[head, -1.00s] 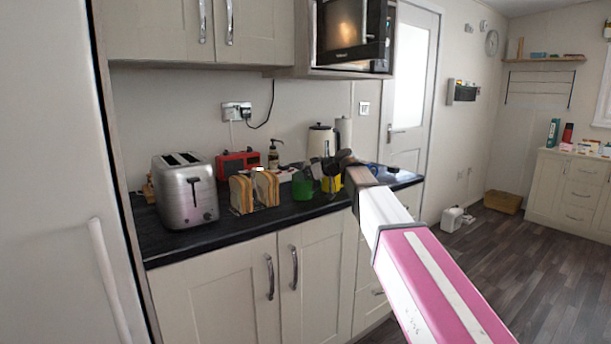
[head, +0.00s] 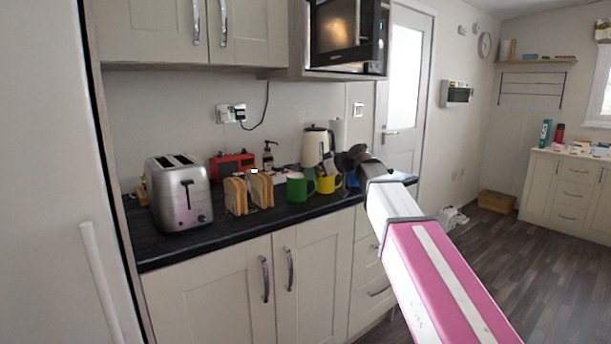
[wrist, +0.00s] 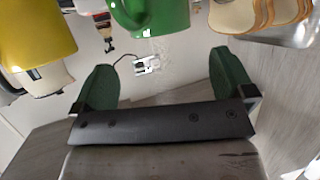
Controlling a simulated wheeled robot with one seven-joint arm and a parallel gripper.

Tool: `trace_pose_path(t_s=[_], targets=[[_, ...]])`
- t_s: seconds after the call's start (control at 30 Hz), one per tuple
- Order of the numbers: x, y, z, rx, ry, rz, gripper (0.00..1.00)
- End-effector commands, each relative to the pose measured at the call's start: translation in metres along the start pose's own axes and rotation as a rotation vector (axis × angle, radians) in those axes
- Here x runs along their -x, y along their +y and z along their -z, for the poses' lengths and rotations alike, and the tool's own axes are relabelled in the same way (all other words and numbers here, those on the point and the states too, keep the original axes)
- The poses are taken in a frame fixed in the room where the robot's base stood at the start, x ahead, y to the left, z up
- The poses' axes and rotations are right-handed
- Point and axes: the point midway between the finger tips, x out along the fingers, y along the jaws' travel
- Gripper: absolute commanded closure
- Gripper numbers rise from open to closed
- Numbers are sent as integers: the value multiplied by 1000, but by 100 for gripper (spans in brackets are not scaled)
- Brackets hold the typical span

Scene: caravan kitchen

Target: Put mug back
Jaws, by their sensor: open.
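A green mug (head: 296,188) stands on the dark counter beside a yellow mug (head: 328,183). A blue thing (head: 352,179), partly hidden by my arm, is to their right. My gripper (head: 330,168) is by the mugs, its fingers hard to make out in the head view. In the wrist view, my gripper (wrist: 162,62) is open and empty, with its two green fingers spread. The green mug (wrist: 150,14) is cut off by the top edge, beyond the fingertips and apart from them. The yellow mug (wrist: 36,38) is at the left.
Bread slices in a rack (head: 248,194), a steel toaster (head: 180,194) and a red radio-like box (head: 232,164) stand left of the mugs. A soap bottle (head: 269,156) and a cream kettle (head: 316,146) stand behind. A microwave (head: 346,32) hangs above. The counter's front edge (head: 240,232) is clear.

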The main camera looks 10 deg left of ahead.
Motion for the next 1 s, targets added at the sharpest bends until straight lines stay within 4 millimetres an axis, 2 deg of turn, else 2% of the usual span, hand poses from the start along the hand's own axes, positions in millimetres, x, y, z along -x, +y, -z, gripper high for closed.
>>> trace_pose_path(t_s=[0.1, 0.23, 0.53, 0.63, 0.67, 0.77, 1.0], targets=[[22, -1, 0, 1, 1, -1, 0], [37, -1, 0, 0, 0, 0, 0], [46, 0, 0, -1, -1, 0, 0], [46, 1, -14, -21, -21, -7, 0], [46, 2, -22, -34, -34, -12, 0], [48, 6, -66, -109, -102, -39, 0], [67, 11, -219, -382, -345, -160, 0]])
